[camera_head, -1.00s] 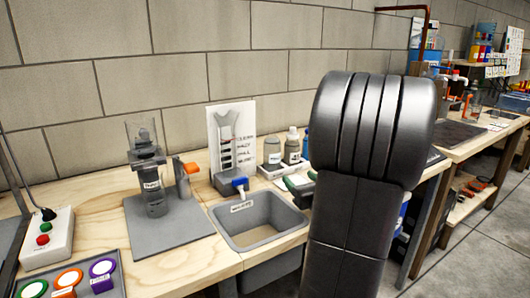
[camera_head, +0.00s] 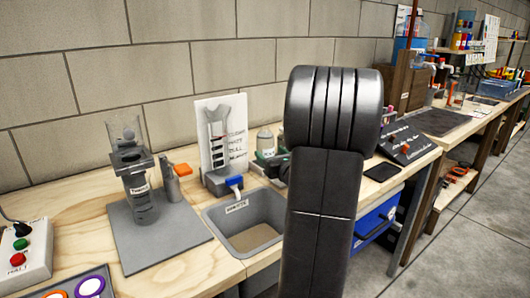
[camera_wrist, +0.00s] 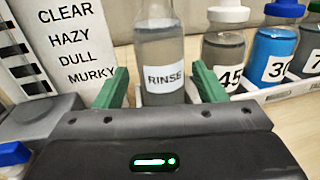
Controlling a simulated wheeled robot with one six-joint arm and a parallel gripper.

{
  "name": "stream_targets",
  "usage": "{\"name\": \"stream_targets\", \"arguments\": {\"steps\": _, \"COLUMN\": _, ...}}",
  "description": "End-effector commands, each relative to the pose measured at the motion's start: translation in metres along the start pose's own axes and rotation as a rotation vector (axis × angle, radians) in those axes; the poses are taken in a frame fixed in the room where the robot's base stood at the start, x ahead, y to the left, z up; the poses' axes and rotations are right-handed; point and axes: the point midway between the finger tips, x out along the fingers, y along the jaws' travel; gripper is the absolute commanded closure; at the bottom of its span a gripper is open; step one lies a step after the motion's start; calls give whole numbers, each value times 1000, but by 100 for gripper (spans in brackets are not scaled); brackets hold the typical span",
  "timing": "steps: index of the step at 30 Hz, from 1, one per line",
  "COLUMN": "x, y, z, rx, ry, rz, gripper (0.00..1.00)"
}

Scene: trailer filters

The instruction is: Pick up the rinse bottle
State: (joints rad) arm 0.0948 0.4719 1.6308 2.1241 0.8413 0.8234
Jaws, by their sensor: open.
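The rinse bottle (camera_wrist: 160,48) is clear with greyish liquid and a white label reading RINSE. It stands upright in the wrist view, its top cut off by the frame edge. My gripper (camera_wrist: 158,76) is open, with one green finger on each side of the bottle's lower part. I cannot tell whether either finger touches it. The bottle's base is hidden behind my gripper body. In the head view my arm covers much of this area, and a greyish bottle (camera_head: 265,140) shows just left of it; I cannot tell which bottle that is.
Right of the rinse bottle, a white tray (camera_wrist: 243,104) holds numbered bottles, including a 45 bottle (camera_wrist: 224,52) and a blue 30 bottle (camera_wrist: 272,50). A clarity chart (camera_wrist: 75,45) stands close on the left. A grey sink (camera_head: 245,222) lies in front in the head view.

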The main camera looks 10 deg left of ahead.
Motion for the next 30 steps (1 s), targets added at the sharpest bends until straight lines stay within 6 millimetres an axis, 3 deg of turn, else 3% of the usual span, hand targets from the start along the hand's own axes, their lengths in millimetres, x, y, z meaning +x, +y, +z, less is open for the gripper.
{"name": "stream_targets", "arguments": {"steps": 12, "x": 50, "y": 0, "z": -1, "rx": -1, "ry": -1, "rz": 2, "gripper": 36}}
{"name": "stream_targets", "arguments": {"steps": 20, "x": 52, "y": -1, "z": -1, "rx": 0, "ry": 0, "rz": 1, "gripper": 36}}
{"name": "stream_targets", "arguments": {"steps": 27, "x": 52, "y": -1, "z": 0, "rx": -1, "ry": -2, "rz": 1, "gripper": 80}}
{"name": "stream_targets", "arguments": {"steps": 30, "x": 52, "y": -1, "z": 0, "rx": -1, "ry": -2, "rz": 1, "gripper": 80}}
